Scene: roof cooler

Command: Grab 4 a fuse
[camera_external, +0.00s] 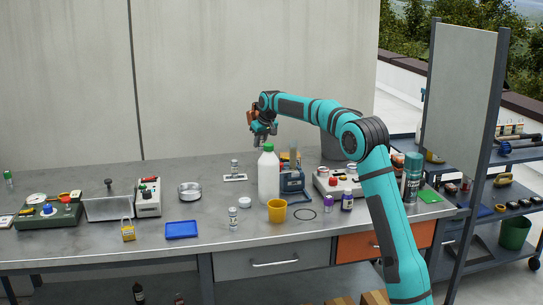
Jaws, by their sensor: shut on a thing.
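My gripper (263,137) hangs in the air at the back middle of the bench, just above and behind the green-capped white bottle (269,176). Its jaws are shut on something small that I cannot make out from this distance. Two small pale cylinders with metal-looking ends look like fuses. One upright cylinder (234,166) stands on a white plate (234,178) left of the bottle. The other labelled cylinder (233,218) stands nearer the front. Their ratings are too small to read.
A yellow cup (277,211), a blue tray (182,230), a yellow padlock (128,231) and a metal dish (190,192) stand on the bench. Bare bench (75,180) lies at the back left.

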